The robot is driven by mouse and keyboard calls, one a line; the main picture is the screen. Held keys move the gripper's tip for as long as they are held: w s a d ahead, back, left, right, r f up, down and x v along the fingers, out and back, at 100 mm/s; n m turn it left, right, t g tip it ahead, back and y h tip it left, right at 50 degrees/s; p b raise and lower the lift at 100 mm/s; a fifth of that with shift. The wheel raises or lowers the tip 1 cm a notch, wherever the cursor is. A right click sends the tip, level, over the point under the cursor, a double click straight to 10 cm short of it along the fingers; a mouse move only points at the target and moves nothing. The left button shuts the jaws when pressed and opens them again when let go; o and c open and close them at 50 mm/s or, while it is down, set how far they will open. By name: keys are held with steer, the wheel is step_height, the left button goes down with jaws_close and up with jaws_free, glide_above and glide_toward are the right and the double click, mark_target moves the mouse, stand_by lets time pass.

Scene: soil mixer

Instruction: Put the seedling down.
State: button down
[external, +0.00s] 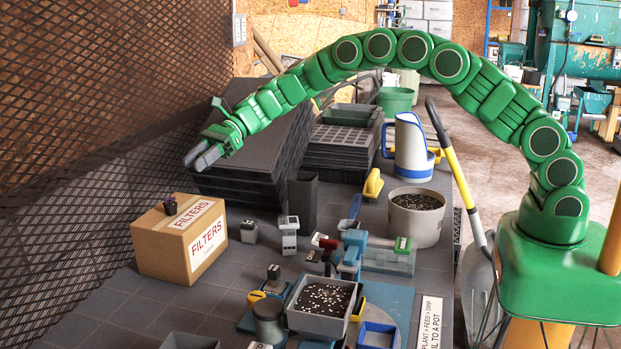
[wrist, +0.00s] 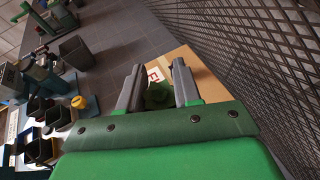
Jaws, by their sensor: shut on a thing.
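My gripper (external: 204,157) is raised above and beyond the cardboard box marked FILTERS (external: 166,262), its grey fingers pointing down and left. In the wrist view my gripper (wrist: 156,82) has a small dark green thing, which looks like the seedling (wrist: 158,95), between its two fingers. The fingers hold it with a gap as wide as the thing. In the external view I cannot make out the held seedling. The box also shows below the fingers in the wrist view (wrist: 205,82).
Black mesh (external: 60,225) rises on the left. Stacked black trays (external: 240,155) stand behind. A grey tub of soil (external: 322,322), a bucket (external: 418,238) and small devices crowd the bench. Bare bench lies right of the box.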

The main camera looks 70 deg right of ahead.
glide_above(186, 205)
steer(key=shift+f, duration=4.45)
steer(key=shift+f, duration=0.1)
steer(key=c, duration=0.8)
jaws_free()
steer(key=shift+r, duration=0.2)
steer(key=v, duration=1.2)
steer(key=shift+a, duration=0.1)
steer(key=shift+r, duration=0.1)
